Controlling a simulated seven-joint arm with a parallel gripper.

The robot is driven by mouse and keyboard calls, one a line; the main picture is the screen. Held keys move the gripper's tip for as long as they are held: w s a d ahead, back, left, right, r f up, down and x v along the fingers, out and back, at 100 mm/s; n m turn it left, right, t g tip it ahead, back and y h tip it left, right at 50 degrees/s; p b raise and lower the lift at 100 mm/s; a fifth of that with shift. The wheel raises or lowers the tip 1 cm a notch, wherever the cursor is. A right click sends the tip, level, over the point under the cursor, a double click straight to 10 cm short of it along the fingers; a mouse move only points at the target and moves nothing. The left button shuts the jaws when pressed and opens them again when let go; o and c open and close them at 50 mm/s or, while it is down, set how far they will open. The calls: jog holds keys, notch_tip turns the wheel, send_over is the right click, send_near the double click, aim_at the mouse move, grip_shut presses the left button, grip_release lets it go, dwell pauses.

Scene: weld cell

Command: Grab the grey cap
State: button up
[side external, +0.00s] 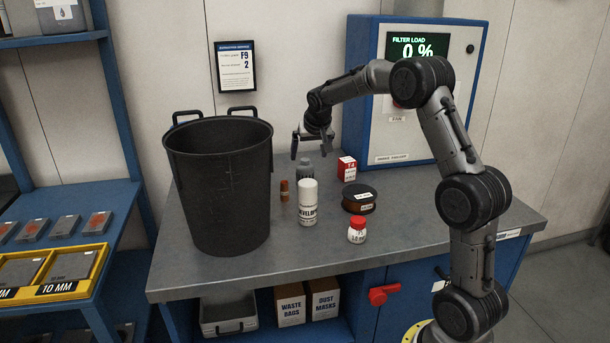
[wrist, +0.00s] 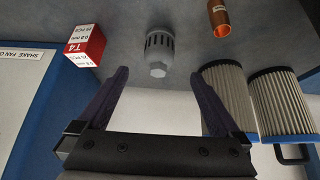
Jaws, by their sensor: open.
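The grey cap (side external: 305,170) stands on the grey workbench behind the white bottle, which hides part of it in the side view. In the wrist view the cap (wrist: 159,50) is a slotted grey cylinder with a narrower faceted end, seen ahead of the fingers and roughly centred between them. My gripper (side external: 311,146) is open and empty, above the cap in the side view. In the wrist view my gripper (wrist: 158,74) shows two dark fingers spread wide, apart from the cap.
A copper fitting (wrist: 219,19) and a red-white box (wrist: 85,46) flank the cap. Two pleated filters (wrist: 228,95) show at right. A white bottle (side external: 308,203), brown tin (side external: 358,198), red-capped jar (side external: 357,231) and tall black bin (side external: 220,185) stand on the bench (side external: 330,270).

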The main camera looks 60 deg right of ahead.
aim_at(305, 173)
jog(key=x, duration=1.2)
jog(key=shift+s+f, duration=0.1)
jog(key=shift+f, duration=0.15)
jog(key=c, duration=1.3)
jog(key=shift+c, duration=0.6)
jog(key=shift+r, duration=0.15)
